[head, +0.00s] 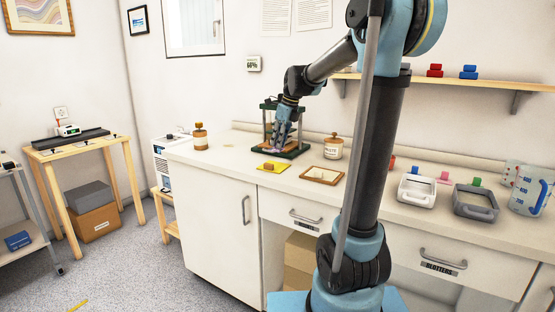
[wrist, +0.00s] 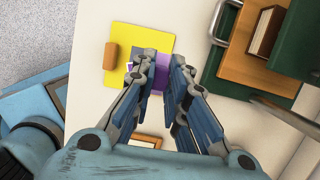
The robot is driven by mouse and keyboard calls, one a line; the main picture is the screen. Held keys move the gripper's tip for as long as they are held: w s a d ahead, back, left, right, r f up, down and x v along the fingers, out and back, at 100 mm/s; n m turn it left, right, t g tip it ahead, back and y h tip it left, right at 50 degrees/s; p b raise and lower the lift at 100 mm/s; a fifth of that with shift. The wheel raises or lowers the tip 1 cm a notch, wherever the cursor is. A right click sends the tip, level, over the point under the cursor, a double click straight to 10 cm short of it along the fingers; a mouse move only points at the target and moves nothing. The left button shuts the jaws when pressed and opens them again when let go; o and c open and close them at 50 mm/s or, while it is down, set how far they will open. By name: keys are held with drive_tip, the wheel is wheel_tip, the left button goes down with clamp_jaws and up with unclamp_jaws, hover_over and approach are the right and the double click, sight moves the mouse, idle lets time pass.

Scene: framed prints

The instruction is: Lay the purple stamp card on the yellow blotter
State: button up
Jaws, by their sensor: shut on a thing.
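The yellow blotter (head: 265,168) lies on the counter near its front edge, and shows in the wrist view (wrist: 150,35). A small brown block (wrist: 110,56) rests on its left part. My gripper (wrist: 162,72) is shut on the purple stamp card (wrist: 158,84), which shows between and below the fingers. In the wrist view the card overlaps the blotter's right side; its height above it cannot be told. In the head view my gripper (head: 281,138) points down in front of the green press, and the card is hard to make out there.
A green press with a wooden board (wrist: 255,55) stands close right of my gripper in the wrist view. A wooden tray (head: 322,174) lies right of the blotter. A brown-capped jar (head: 200,137) and a labelled jar (head: 333,147) stand on either side.

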drive_tip(key=shift+s+a+f, duration=0.1)
drive_tip(key=shift+f, duration=1.45)
drive_tip(key=shift+s+a+f, duration=0.1)
drive_tip(key=shift+f, duration=1.45)
drive_tip(key=o, duration=0.8)
drive_tip(key=v, duration=1.2)
